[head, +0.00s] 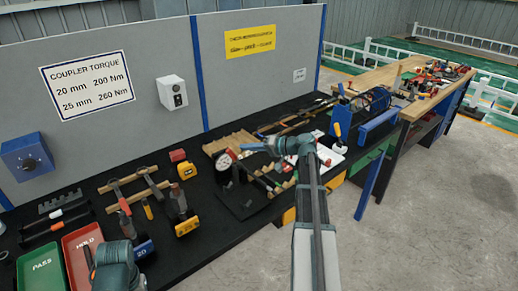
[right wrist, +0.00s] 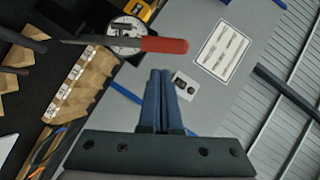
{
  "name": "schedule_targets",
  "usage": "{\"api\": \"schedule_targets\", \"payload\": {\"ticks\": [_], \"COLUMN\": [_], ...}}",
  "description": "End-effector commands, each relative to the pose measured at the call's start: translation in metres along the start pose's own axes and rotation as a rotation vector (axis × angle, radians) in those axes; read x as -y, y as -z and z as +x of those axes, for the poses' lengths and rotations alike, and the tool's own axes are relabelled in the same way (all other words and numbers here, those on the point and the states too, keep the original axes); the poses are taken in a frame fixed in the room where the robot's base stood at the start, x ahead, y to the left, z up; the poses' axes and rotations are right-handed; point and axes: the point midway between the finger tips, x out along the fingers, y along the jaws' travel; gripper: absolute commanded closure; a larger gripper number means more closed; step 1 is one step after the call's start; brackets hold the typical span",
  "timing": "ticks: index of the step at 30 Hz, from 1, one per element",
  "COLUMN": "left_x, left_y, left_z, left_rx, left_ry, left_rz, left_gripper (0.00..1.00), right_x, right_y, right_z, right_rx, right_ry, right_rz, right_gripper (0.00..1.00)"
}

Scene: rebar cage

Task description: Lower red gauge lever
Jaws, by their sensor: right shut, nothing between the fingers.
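The gauge (head: 223,162) has a round white dial and stands on the black bench. In the right wrist view the dial (right wrist: 126,33) is partly covered by its lever. In the right wrist view the red lever handle (right wrist: 163,45) lies across the top, just beyond the fingertips. My right gripper (head: 270,145) is shut and empty, close to the end of the lever. Its blue fingers (right wrist: 160,72) are pressed together; I cannot tell if they touch the handle. My left gripper does not show clearly.
Wooden racks (head: 230,141) stand behind the gauge, with a yellow device (head: 187,170) to its left. Clamps and hammers lie left of that. The green PASS tray (head: 42,272) and red HOLD tray (head: 84,252) are at the front left. A grey panel (head: 130,40) backs the bench.

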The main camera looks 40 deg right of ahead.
Motion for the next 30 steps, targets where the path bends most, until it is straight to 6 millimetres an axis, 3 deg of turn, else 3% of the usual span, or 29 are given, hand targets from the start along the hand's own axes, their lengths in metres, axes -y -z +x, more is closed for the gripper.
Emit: {"api": "schedule_targets", "payload": {"ticks": [8, 20, 30], "left_x": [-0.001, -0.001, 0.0], "left_y": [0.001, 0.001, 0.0], "left_z": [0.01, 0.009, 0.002], "left_rx": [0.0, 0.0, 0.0], "left_ry": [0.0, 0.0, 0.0], "left_rz": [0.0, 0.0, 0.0], "left_gripper": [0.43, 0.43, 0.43], "right_x": [0.0, 0.001, 0.007], "right_y": [-0.015, -0.015, -0.027], "right_z": [0.014, 0.015, 0.021], "right_rx": [0.001, 0.0, 0.001], "right_ry": [0.0, -0.001, -0.046], "right_rz": [0.0, -0.001, -0.072], "right_gripper": [1.0, 1.0, 1.0]}}
